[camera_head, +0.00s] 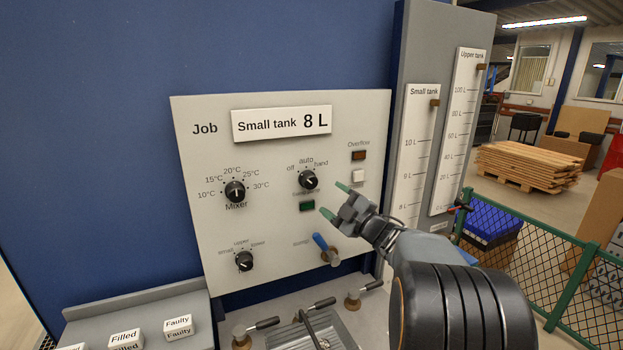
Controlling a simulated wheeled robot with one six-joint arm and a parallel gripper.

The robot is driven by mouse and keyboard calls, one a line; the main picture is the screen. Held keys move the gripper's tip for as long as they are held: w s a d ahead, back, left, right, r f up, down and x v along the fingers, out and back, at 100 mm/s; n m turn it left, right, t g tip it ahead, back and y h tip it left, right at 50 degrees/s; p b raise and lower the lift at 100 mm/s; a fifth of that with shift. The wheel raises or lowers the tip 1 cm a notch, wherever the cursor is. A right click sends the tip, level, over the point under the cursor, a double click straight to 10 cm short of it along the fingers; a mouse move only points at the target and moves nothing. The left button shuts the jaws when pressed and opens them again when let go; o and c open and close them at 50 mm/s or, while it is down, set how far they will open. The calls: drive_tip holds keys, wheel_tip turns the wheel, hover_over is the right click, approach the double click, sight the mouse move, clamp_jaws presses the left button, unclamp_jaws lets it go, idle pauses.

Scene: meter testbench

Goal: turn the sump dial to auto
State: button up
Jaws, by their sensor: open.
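The sump dial (309,180) is a black round knob on the pale control panel (210,125). The labels off, auto and hand run around its top from left to right, with auto above it. A blurred label sits just below it. Its white mark is too small for me to tell its setting surely. My gripper (335,200) is open, with two green-tipped fingers apart. The fingertips are right of and below the dial in the picture, with nothing between them. I see no contact with the dial.
A green lamp (307,206) sits below the dial and a white button (358,176) to its right. The mixer dial (235,191) and a lower selector (244,261) are left. Taps (265,324) stand over the sink below.

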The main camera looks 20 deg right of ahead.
sight(312, 184)
drive_tip(key=p+x, duration=0.3)
drive_tip(key=x, duration=0.6)
drive_tip(key=shift+w+r, duration=0.1)
drive_tip(key=shift+w, duration=0.1)
drive_tip(key=c, duration=0.9)
